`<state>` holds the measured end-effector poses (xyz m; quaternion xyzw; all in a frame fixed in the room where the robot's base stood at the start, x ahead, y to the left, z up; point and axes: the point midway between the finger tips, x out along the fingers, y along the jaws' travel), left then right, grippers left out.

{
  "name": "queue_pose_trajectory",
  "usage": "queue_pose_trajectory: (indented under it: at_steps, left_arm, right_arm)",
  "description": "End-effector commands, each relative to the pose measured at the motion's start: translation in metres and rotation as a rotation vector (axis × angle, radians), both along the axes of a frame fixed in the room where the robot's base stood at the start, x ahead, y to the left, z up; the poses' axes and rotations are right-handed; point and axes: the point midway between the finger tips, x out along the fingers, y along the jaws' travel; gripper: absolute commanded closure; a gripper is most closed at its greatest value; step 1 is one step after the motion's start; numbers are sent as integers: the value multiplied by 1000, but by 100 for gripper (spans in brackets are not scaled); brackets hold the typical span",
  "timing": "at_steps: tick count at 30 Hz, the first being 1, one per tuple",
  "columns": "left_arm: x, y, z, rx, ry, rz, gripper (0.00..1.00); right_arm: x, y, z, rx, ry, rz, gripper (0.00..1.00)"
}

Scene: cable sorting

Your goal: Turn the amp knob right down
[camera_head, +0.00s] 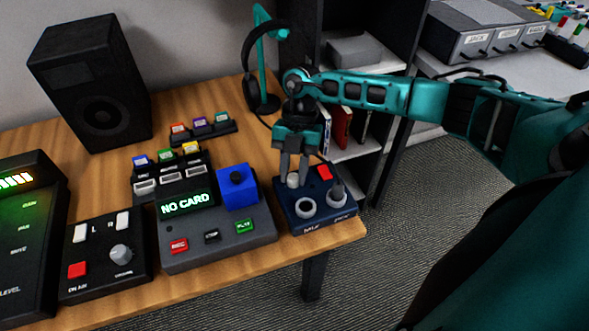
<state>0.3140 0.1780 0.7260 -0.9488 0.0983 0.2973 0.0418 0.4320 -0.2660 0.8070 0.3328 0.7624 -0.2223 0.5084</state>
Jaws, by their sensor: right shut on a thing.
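The amp looks to be the dark blue box (322,214) at the right front corner of the wooden table. It has a small pale knob (293,181) at its back left, a red button (324,172) and two round sockets in front. My right gripper (293,171) points down over the box, its fingers closed around the pale knob. The fingers hide part of the knob, and I cannot read its turn position. My left gripper is not in view.
A grey player (215,240) showing "NO CARD", with a blue block (237,187) on it, stands left of the amp. A black box with a grey knob (121,254) is farther left. Headphones (262,75) hang on a teal stand behind. A speaker (90,85) stands back left.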

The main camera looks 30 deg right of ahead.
Motion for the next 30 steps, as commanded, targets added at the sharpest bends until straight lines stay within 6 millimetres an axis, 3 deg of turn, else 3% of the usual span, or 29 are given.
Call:
queue_pose_trajectory:
  at_steps: [21, 30]
  left_arm:
    - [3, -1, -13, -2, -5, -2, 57]
    - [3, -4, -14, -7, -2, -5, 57]
  right_arm:
    - [3, 4, -1, -2, -3, 672, 100]
    - [3, 5, 0, -2, -3, 878, 100]
